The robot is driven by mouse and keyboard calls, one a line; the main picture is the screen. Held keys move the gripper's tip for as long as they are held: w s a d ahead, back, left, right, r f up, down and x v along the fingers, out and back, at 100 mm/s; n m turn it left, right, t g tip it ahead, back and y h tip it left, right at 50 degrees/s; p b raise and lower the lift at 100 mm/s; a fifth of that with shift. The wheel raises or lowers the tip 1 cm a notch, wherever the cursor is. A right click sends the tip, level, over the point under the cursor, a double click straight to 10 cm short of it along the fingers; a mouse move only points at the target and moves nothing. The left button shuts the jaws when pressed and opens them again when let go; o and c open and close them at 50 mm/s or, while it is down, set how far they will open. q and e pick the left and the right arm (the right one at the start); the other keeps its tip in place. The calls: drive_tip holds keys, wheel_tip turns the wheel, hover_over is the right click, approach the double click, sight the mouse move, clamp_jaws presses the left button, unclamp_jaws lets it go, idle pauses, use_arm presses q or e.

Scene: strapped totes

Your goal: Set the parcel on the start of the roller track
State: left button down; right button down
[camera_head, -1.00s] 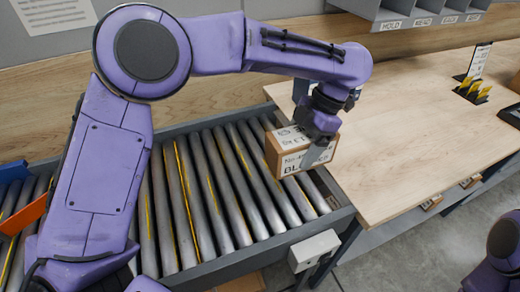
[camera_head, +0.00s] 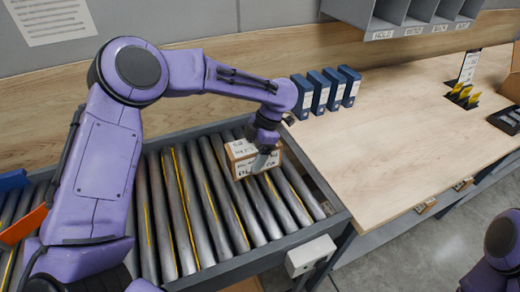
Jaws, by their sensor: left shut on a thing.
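The parcel (camera_head: 240,160) is a small brown box with white printed labels. It is at the right end of the roller track (camera_head: 195,215), over or on the rollers; I cannot tell whether it touches them. My left gripper (camera_head: 262,160) reaches down from above and is shut on the parcel, with a grey finger across its near face. The gripper hides part of the parcel's right side. My right gripper is out of view; only a bit of my right arm shows at the lower right edge.
A wooden table (camera_head: 400,140) adjoins the track on the right, with several blue binders (camera_head: 325,90) at its back edge. A grey sorting shelf (camera_head: 405,18) hangs above. A grey box (camera_head: 311,256) is fixed to the track's front rail. An orange bar (camera_head: 22,226) crosses the track at left.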

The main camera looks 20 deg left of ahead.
use_arm(q)
drive_tip(key=f, duration=0.3)
drive_tip(key=shift+w+a+f, duration=0.2)
drive_tip(key=shift+a+f, duration=0.15)
drive_tip(key=shift+f, duration=0.05)
drive_tip(key=shift+s, duration=0.1)
unclamp_jaws()
drive_tip(key=shift+f, duration=0.1)
drive_tip(key=v, duration=1.2)
drive_tip(key=shift+b, duration=0.3)
